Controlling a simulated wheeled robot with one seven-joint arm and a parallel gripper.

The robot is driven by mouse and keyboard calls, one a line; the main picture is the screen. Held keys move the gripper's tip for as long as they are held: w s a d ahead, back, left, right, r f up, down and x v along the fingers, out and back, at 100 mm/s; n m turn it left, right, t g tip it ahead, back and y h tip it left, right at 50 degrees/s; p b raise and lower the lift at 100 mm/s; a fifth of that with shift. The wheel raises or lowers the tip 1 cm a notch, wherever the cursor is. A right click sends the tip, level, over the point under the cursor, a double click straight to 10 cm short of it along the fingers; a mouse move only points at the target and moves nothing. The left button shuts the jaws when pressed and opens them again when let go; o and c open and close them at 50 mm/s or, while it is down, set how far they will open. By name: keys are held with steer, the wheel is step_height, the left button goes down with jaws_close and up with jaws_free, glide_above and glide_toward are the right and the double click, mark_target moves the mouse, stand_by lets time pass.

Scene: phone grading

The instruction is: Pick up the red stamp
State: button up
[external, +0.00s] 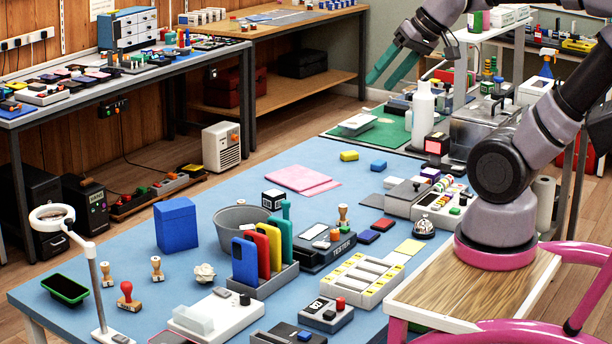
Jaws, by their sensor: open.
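Another wooden-handled stamp (342,215) stands near the middle of the table. My gripper (380,80) is high above the far part of the table, well away from the red stamp. Its teal fingers look apart, with nothing visible between them.
Bare table surrounds the stamp.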

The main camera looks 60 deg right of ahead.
steer(key=shift+o, duration=1)
